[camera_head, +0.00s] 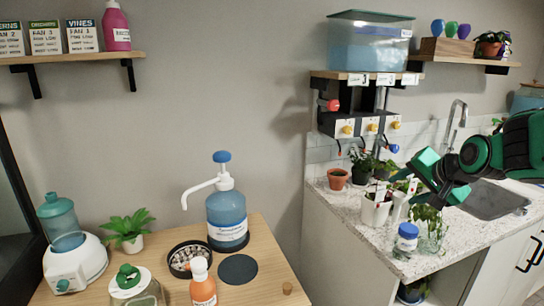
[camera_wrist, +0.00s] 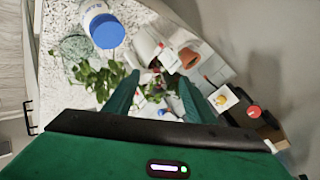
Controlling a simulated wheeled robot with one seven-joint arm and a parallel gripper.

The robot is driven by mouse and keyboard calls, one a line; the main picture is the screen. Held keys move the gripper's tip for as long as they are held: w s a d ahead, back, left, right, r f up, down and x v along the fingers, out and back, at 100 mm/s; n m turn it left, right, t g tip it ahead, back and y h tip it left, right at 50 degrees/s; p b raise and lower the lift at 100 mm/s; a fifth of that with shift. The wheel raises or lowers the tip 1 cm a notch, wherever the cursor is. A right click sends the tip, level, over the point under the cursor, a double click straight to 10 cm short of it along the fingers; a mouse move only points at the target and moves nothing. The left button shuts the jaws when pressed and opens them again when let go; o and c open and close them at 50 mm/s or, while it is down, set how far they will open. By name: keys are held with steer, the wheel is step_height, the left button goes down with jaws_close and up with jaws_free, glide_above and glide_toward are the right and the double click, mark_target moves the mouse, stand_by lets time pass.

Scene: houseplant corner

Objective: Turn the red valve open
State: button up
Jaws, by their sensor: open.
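The red valve (camera_head: 332,105) sticks out from the left side of the dark wall-mounted frame under the water tank shelf. The red valve also shows at the right of the wrist view (camera_wrist: 253,111), outside the space between my fingers. My gripper (camera_head: 426,178) is open and empty above the counter, to the right of and lower than the valve in the head view. Its two green fingers (camera_wrist: 158,92) stand apart in the wrist view, with plants and pots beyond them. Nothing touches the valve.
A dispenser panel with yellow knobs (camera_head: 372,127) and a blue valve (camera_head: 393,148) sits below the tank (camera_head: 366,42). Below my gripper are a blue-lidded jar (camera_head: 406,238), white pots (camera_head: 375,211) and plants. A terracotta pot (camera_head: 338,179) stands at the counter's left corner.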

steer(key=s+d+f+n+g, duration=0.1)
steer(key=s+d+f+g, duration=0.1)
steer(key=s, duration=0.9)
steer(key=s+d+f+n+g, duration=0.1)
steer(key=s+f+g, duration=0.3)
steer(key=s, duration=0.7)
steer(key=s+d+f+n+g, duration=0.1)
steer(key=s+f+g, duration=0.3)
steer(key=s, duration=0.8)
steer(key=shift+d+f, duration=0.35)
steer(key=shift+d, duration=0.45)
steer(key=shift+w+f+h, duration=0.25)
steer(key=shift+w+h, duration=0.05)
steer(key=shift+w, duration=0.4)
